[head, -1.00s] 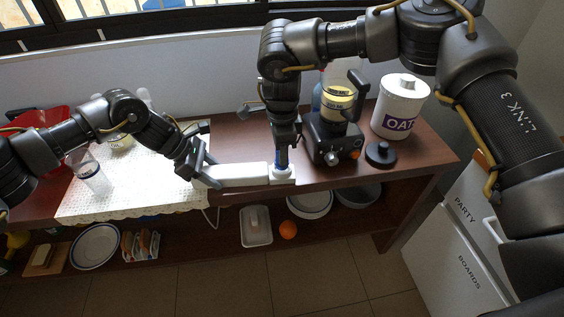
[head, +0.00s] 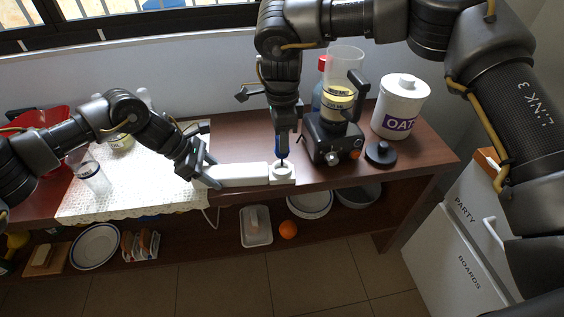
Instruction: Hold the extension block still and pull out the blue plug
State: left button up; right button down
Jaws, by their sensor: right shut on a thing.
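The white extension block (head: 240,175) lies along the front edge of the brown counter, with a raised socket end (head: 282,174) at its right. My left gripper (head: 211,171) is at the block's left end, its fingers apart on either side of it; whether they touch it I cannot tell. My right gripper (head: 282,150) points down above the socket end and is shut on the blue plug (head: 279,146). The plug is mostly hidden by the fingers. It appears raised just above the socket, with a dark tip below it.
A black coffee machine or blender (head: 333,140) stands close right of my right gripper. Beyond it are a white OATS canister (head: 402,104) and a black lid (head: 380,153). A glass (head: 93,176) stands on the white lace cloth (head: 140,185) at left. The shelf below holds dishes.

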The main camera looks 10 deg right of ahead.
pick_arm(q)
jog(key=o, duration=0.5)
jog(key=shift+v, duration=3.75)
jog(key=v, duration=1.2)
